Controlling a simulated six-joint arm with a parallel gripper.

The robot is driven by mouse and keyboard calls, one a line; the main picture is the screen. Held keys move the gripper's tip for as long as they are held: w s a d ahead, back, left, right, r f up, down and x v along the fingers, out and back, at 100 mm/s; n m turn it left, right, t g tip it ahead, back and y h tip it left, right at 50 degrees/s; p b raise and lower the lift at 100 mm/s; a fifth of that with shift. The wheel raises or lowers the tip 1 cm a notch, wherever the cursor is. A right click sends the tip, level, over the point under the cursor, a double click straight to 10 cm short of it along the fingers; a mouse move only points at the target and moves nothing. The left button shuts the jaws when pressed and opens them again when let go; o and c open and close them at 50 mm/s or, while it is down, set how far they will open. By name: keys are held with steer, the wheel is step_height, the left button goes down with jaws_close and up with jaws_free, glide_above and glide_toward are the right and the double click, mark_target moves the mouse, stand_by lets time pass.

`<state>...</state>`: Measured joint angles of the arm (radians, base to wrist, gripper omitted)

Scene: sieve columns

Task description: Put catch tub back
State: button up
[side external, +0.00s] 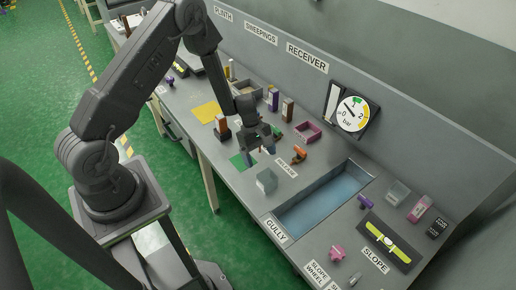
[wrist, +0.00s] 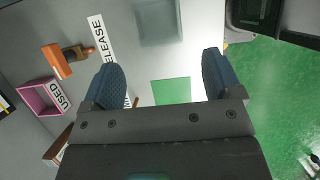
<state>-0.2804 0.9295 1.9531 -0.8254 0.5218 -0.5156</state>
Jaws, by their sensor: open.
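My gripper (side external: 263,147) is open and empty above the bench; in the wrist view its two blue-grey fingers (wrist: 160,72) stand wide apart with nothing between them. A clear grey box-shaped tub (side external: 267,181) stands on the bench in front of the gripper, left of the sunken basin. It also shows in the wrist view (wrist: 158,22), beyond the fingertips and apart from them. No label names it as the catch tub. A green square (side external: 239,163) lies flat on the bench beside the gripper; it also shows between the fingers in the wrist view (wrist: 171,92).
A blue-bottomed basin (side external: 325,197) is sunk in the bench beside the GULLY label (side external: 276,230). A pink tray (side external: 308,131), marked USED in the wrist view (wrist: 42,96), and an orange-handled item (side external: 299,155) stand nearby. Dark-based columns (side external: 287,108) stand behind. A yellow square (side external: 206,112) lies clear.

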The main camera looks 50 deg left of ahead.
steer(key=s+d+r+m+t+y, duration=0.15)
steer(key=r+m, duration=0.25)
steer(key=r, duration=0.8)
steer(key=s+d+r+m, duration=0.2)
steer(key=d+r+m, duration=0.15)
steer(key=r, duration=0.75)
steer(key=s+d+r+m+t+y, duration=0.1)
steer(key=s+r+m+t, duration=0.1)
steer(key=s+r+m, duration=0.3)
steer(key=s+r+m+t+y, duration=0.2)
steer(key=s+r+m, duration=0.3)
steer(key=s, duration=0.7)
step_height(320, 180, up, 2)
steer(key=shift+d+r, duration=0.25)
steer(key=shift+d, duration=0.1)
